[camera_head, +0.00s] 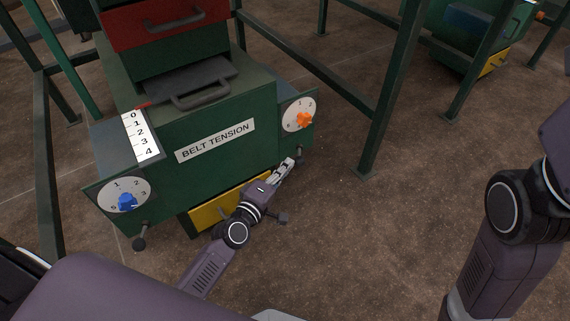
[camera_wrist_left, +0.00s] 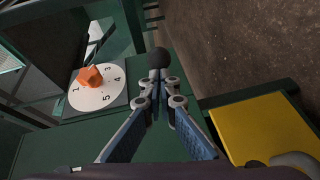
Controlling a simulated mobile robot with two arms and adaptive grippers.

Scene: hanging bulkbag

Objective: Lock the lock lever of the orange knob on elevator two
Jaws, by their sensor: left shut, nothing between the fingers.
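The orange knob (camera_head: 303,120) sits on a round white numbered dial on the right side of the green machine. In the left wrist view the knob (camera_wrist_left: 90,76) is at the upper left on its dial (camera_wrist_left: 98,95). The lock lever shows as a dark ball end (camera_head: 299,153) below the dial. In the left wrist view this black ball (camera_wrist_left: 157,59) is just beyond my fingertips. My left gripper (camera_head: 288,165) is shut and empty, right by the lever; it also shows in the left wrist view (camera_wrist_left: 160,82). I cannot tell whether it touches the ball. The lever's shaft is hidden.
The blue knob (camera_head: 127,202) with its own ball-ended lever (camera_head: 139,243) is on the machine's left side. A yellow panel (camera_head: 215,207) is low on the front, close to my left gripper. A green frame post (camera_head: 388,100) stands to the right.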

